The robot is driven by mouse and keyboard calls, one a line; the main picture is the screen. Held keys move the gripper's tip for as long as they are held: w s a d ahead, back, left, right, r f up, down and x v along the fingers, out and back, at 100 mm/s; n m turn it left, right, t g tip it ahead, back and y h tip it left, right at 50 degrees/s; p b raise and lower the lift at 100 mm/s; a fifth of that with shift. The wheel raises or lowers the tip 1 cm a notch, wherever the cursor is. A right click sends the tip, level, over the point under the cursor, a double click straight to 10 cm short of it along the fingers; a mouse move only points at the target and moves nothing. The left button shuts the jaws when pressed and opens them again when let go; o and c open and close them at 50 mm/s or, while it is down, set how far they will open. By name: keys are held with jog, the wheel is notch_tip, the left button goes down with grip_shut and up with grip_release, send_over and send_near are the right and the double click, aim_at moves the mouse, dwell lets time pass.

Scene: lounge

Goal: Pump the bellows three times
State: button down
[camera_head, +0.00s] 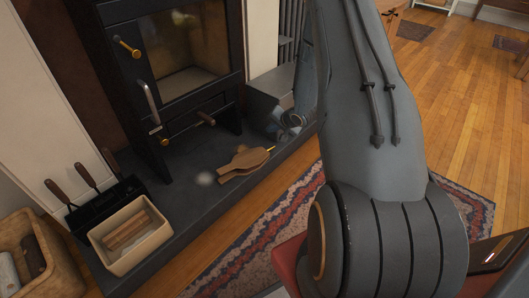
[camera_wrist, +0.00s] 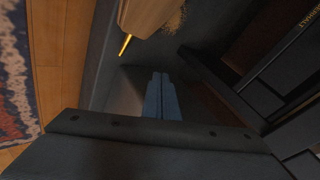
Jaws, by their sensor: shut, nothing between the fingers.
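The wooden bellows (camera_head: 246,161) lie on the dark hearth slab (camera_head: 190,215) in front of the stove. Their handles point left and their brass nozzle points right, towards the foot of my arm's far end. In the wrist view part of the bellows (camera_wrist: 150,14) shows at the top edge, with the brass nozzle pointing down. My gripper (camera_wrist: 161,76) is shut and empty, just beyond the nozzle end and apart from the bellows.
The black stove (camera_head: 180,60) with its door handles stands behind the hearth. A patterned rug (camera_head: 270,235) lies in front.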

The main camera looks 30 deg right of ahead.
jog(key=b, duration=0.5)
send_over(268, 151)
jog(key=f, duration=0.5)
jog(key=shift+w+d+f, duration=0.1)
jog(key=shift+w+d, duration=0.1)
jog(key=shift+d, duration=0.2)
jog(key=shift+s+a+f+b, duration=0.1)
jog(key=shift+a+f+b, duration=0.1)
jog(key=shift+f, duration=0.4)
jog(key=shift+a+f+b, duration=0.1)
jog(key=shift+f+b, duration=0.1)
jog(key=shift+f, duration=0.4)
jog(key=shift+f, duration=0.1)
jog(key=shift+f, duration=0.3)
jog(key=shift+a+f, duration=0.1)
jog(key=shift+f, duration=0.2)
dwell(0.7)
